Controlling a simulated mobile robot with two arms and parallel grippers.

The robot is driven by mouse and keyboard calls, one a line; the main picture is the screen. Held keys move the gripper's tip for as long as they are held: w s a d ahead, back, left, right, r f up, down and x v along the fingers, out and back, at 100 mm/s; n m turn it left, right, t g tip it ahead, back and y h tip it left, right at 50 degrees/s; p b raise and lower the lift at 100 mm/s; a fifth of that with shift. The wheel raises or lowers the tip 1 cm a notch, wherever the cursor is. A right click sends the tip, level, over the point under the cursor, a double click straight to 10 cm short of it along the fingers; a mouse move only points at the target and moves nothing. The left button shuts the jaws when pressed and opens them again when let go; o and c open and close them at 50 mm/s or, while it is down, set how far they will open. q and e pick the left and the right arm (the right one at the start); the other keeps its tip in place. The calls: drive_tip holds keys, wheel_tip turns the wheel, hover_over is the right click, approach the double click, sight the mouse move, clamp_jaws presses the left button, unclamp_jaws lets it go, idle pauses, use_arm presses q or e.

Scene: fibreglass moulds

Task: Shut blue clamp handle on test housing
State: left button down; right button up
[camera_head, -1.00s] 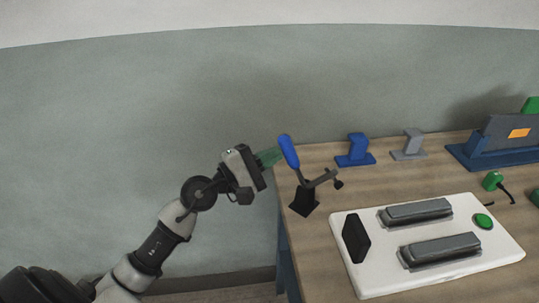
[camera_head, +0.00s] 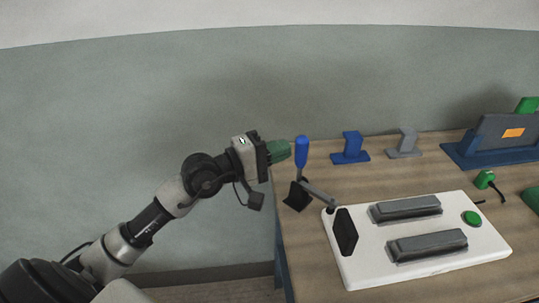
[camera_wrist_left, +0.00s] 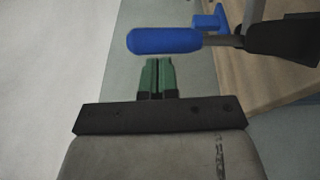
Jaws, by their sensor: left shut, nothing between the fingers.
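The toggle clamp's blue handle (camera_head: 301,152) stands nearly upright above its black base (camera_head: 297,196) at the left end of the table. The clamp's grey arm (camera_head: 319,193) slopes down to the right, its dark tip beside the black pad on the white test housing (camera_head: 368,272); whether it presses on it I cannot tell. My left gripper (camera_head: 283,151) is shut and empty, its green fingertips just left of the handle. In the left wrist view the shut fingers (camera_wrist_left: 157,76) point at the blue handle (camera_wrist_left: 165,40) with hardly any gap; contact is unclear. My right gripper is out of view.
Blue (camera_head: 350,148) and grey (camera_head: 404,144) stands are behind the housing. A blue fixture with a dark panel (camera_head: 505,132) is at the back right. The housing has two grey blocks and a green button (camera_head: 471,218).

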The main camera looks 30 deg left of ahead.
use_arm(q)
drive_tip(key=shift+d+m, duration=0.2)
drive_tip(key=shift+m, duration=0.1)
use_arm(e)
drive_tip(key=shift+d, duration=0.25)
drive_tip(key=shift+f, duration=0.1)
